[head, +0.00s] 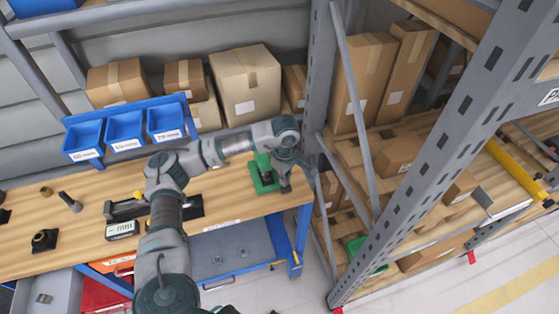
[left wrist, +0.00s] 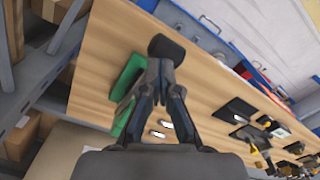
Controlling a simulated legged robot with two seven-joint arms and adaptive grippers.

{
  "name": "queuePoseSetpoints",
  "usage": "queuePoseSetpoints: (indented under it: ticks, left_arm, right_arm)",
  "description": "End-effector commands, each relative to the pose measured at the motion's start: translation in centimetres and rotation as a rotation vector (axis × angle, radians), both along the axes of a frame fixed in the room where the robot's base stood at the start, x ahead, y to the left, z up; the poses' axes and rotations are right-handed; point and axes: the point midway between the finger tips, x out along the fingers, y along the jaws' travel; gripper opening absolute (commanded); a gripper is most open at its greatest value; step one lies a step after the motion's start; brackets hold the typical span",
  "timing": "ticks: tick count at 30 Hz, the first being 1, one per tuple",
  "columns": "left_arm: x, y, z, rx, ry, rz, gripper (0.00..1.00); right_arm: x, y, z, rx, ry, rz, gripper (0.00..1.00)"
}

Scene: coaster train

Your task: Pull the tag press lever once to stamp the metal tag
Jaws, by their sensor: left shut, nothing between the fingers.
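The green tag press (head: 262,173) stands on the wooden bench near its right end, partly hidden by my left arm. Its green body also shows in the left wrist view (left wrist: 127,88), just left of my fingers. My left gripper (head: 290,172) is beside the press on its right; its fingers are shut and empty. In the left wrist view the fingertips (left wrist: 158,68) are close to a black knob (left wrist: 165,48), which may be the lever's end; I cannot tell whether they touch it. The metal tag cannot be made out. My right gripper is not in view.
Blue bins (head: 125,130) stand at the back of the bench (head: 235,205). A small labelled box (head: 122,230) and dark tools lie to the left. A grey rack upright (head: 440,150) and shelves with cardboard boxes (head: 365,85) rise close to the right of the bench end.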

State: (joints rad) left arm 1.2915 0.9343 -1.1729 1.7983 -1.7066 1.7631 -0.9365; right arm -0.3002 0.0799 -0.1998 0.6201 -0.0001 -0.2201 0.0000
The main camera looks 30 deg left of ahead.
Motion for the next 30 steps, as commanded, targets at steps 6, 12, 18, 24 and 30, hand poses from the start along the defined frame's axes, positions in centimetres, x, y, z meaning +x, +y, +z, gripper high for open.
queuePoseSetpoints:
  ticks: [6, 12, 18, 24, 30]
  left_arm:
    - [0.0, -0.1, 2.0, 0.0, -0.001, -0.001, 0.0]
    - [0.0, -0.1, 3.5, 0.0, -0.001, -0.001, 0.0]
    - [0.0, -0.1, 5.0, 0.0, 0.0, -0.001, 0.0]
    - [0.0, -0.1, 6.6, -0.001, -0.001, -0.001, 0.0]
    - [0.0, -0.1, 8.1, 0.0, -0.001, -0.001, 0.0]
  right_arm:
    - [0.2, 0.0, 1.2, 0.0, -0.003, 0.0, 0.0]
    - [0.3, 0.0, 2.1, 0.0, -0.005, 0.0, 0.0]
    - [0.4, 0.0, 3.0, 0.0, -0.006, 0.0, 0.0]
    - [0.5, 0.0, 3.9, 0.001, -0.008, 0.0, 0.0]
    - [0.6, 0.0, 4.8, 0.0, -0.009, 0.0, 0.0]
